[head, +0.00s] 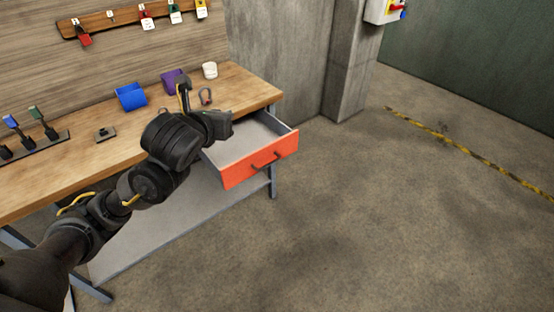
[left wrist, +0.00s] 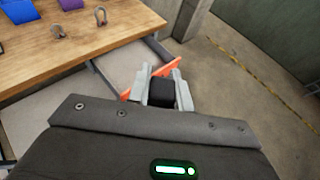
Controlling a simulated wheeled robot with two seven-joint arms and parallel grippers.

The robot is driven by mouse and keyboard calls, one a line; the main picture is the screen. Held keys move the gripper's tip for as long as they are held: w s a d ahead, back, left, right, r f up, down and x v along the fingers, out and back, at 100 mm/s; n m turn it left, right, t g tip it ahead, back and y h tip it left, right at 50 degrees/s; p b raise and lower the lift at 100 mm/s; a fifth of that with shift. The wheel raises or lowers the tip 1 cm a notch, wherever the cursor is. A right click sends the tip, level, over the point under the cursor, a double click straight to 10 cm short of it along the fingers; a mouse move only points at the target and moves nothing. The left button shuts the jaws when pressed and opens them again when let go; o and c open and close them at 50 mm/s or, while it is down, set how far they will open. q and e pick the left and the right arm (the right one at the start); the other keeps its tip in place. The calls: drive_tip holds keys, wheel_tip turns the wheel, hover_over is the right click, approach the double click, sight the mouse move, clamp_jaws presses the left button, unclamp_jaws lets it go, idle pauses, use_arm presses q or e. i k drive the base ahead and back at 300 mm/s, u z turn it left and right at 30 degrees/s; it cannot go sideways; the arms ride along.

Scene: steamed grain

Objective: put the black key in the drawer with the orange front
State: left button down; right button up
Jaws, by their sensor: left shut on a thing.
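The drawer with the orange front (head: 258,166) is pulled open at the right end of the workbench. Its grey inside looks empty where it shows. My left gripper (head: 222,122) is over the drawer's opening in the head view. In the left wrist view it is shut on a black block-like thing (left wrist: 161,92), which I take to be the black key. The rest of the key is hidden. The orange front (left wrist: 166,69) shows just beyond the fingers there. My right gripper is not in view.
On the workbench (head: 75,170) stand a blue bin (head: 130,96), a purple bin (head: 170,79), a white cup (head: 210,70) and a shackle-shaped thing (head: 206,100). A dark rack (head: 35,147) is at the left. A tag board (head: 100,25) hangs above. Floor right of the drawer is clear.

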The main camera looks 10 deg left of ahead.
sight(255, 134)
drive_tip(key=z, duration=1)
drive_tip(key=i, duration=1.2)
drive_tip(key=u, duration=0.35)
drive_tip(key=i, duration=0.7)
drive_tip(key=u, duration=1.2)
drive_tip(key=i, duration=0.4)
drive_tip(key=u, duration=0.4)
